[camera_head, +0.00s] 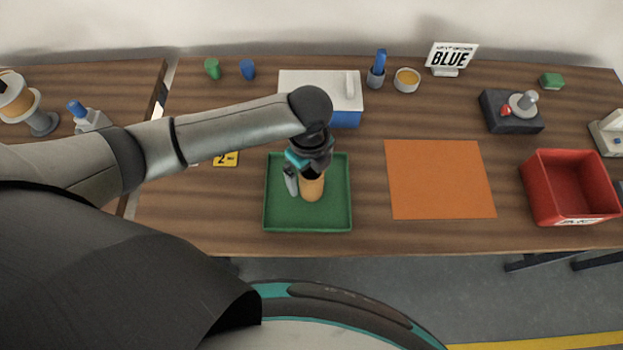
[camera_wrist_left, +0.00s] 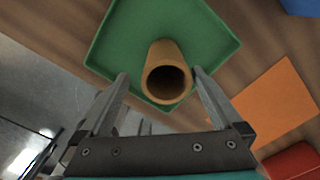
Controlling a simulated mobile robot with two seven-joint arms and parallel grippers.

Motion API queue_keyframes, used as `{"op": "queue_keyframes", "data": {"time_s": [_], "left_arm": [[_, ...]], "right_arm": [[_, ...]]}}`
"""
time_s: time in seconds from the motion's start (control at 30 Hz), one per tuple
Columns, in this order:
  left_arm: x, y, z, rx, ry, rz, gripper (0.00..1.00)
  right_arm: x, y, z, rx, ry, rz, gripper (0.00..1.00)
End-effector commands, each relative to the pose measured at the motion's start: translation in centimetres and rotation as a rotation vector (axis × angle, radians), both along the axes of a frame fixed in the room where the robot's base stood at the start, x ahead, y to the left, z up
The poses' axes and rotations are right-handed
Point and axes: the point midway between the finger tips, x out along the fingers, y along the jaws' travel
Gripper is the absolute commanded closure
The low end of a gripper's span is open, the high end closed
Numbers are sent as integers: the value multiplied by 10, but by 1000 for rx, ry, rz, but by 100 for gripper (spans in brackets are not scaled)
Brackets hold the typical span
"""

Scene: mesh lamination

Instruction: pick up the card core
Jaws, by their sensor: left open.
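The card core (camera_head: 312,188) is a tan cardboard tube standing upright in the green tray (camera_head: 342,212). The wrist view looks down at the core's open end (camera_wrist_left: 163,54). My left gripper (camera_head: 302,178) is over the tray at the core, pointing down. Its jaws (camera_wrist_left: 160,76) are open, with one finger on each side of the core's near end in the wrist view. I see a gap on both sides; how far down the fingers reach is unclear. The gripper hides the core's top in the head view. My right gripper is not in view.
An orange mat (camera_head: 440,180) lies right of the tray, with a red bin (camera_head: 568,215) beyond it. A white-and-blue box (camera_head: 345,115) stands behind the tray. A yellow number card (camera_head: 226,159) lies left of it. The table's front edge is close to the tray.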

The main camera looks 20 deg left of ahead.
Motion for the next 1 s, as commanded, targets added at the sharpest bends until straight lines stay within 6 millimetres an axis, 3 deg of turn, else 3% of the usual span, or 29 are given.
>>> {"op": "queue_keyframes", "data": {"time_s": [0.5,0.8,1.0], "left_arm": [[7,-1,-51,0,1,0,0],[8,-1,-54,-1,0,-1,0],[8,-1,-54,-1,0,-1,21]], "right_arm": [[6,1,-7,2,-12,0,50],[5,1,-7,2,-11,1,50],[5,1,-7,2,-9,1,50]]}}
